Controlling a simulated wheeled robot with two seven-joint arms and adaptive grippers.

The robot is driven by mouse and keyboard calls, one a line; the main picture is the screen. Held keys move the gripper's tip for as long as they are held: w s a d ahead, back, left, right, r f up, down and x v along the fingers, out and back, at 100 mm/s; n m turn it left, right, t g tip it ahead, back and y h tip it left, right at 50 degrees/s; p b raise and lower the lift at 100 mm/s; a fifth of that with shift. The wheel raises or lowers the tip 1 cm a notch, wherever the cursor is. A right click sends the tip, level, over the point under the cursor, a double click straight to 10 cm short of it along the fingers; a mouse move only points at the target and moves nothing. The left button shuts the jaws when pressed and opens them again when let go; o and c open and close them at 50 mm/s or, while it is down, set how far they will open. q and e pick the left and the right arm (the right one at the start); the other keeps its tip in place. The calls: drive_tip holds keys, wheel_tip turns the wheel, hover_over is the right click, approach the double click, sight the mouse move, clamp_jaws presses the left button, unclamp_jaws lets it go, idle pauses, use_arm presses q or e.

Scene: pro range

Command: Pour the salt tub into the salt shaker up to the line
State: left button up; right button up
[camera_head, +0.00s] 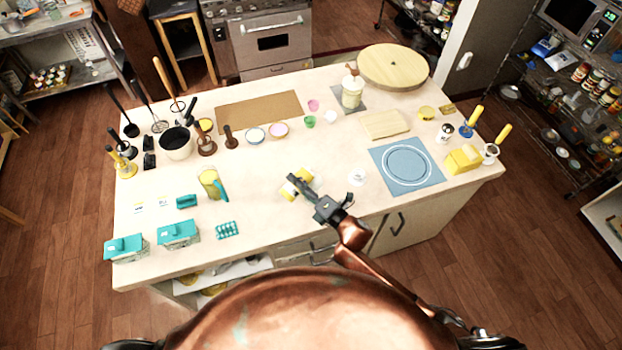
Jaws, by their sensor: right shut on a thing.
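A yellow-and-white tub (304,178), which looks like the salt tub, is at the fingers of my right gripper (294,183) near the middle of the table. The right gripper is shut on it. The tub looks tilted, and the gripper partly covers it; I cannot tell whether it touches the table. A small whitish, clear vessel (357,177), possibly the salt shaker, stands to the right of the gripper, apart from it. Its line and contents are too small to make out. My left gripper is not in view.
A blue mat (431,178) lies right of the small vessel. A yellow jug (209,182) and teal boxes (178,234) stand to the left. A cutting board (385,124) and small bowls (256,136) are farther back. The table (262,215) is clear between jug and gripper.

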drive_tip(key=shift+w+d+r+m+p, duration=0.15)
drive_tip(key=shift+r+m+p, duration=0.45)
drive_tip(key=shift+m+p, duration=0.35)
idle(2.4)
